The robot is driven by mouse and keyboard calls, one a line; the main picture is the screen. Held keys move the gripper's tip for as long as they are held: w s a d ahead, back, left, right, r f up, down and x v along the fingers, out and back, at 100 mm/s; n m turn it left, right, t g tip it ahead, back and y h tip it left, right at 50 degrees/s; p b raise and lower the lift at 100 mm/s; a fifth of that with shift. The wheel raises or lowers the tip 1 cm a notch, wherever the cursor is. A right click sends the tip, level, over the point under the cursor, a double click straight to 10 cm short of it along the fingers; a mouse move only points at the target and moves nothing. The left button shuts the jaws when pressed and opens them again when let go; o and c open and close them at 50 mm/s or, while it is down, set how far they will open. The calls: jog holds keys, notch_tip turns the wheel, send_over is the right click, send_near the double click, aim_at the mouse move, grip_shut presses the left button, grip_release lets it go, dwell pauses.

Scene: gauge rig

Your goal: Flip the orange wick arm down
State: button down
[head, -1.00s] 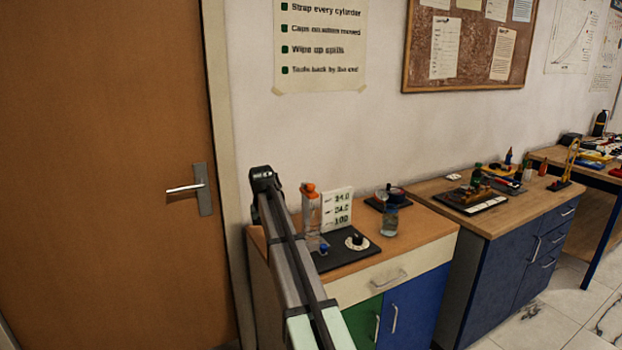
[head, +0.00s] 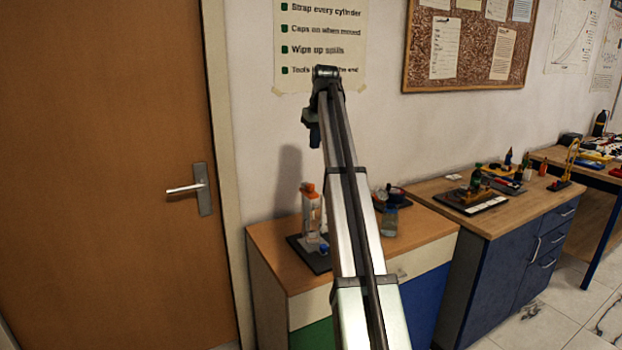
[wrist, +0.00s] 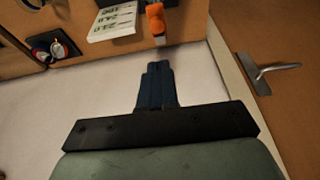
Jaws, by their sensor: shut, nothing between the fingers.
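The orange wick arm (head: 308,188) shows at the top of a pale upright column on a black base (head: 318,260), on the cabinet top. Its angle is too small to tell in the head view. An orange part also shows at the top edge of the wrist view (wrist: 155,12), partly cut off. My gripper (head: 313,138) is raised in front of the wall, above the rig and apart from it. In the wrist view its dark blue fingers (wrist: 157,68) are together and empty, with the orange part beyond their tips. My arm hides the rig's right side in the head view.
A white number card (wrist: 113,20) stands beside the orange part. A clear bottle (head: 390,220) and a dark round item (head: 392,195) stand right of the rig. The wall is behind, a door (head: 110,170) to the left. Another cluttered cabinet (head: 430,190) stands further right.

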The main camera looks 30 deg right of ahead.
dwell(0.3)
send_over(312, 194)
jog(key=s+x, duration=0.1)
jog(key=x, duration=0.7)
jog(key=s+x, duration=0.1)
jog(key=x, duration=0.3)
jog(key=shift+s+f, duration=0.35)
jog(key=shift+f, duration=0.7)
notch_tip(312, 194, down, 8)
jog(key=shift+f, duration=0.2)
jog(key=shift+r, duration=0.35)
jog(key=w+v, duration=0.1)
jog(key=v, duration=1.2)
jog(key=shift+r, duration=0.4)
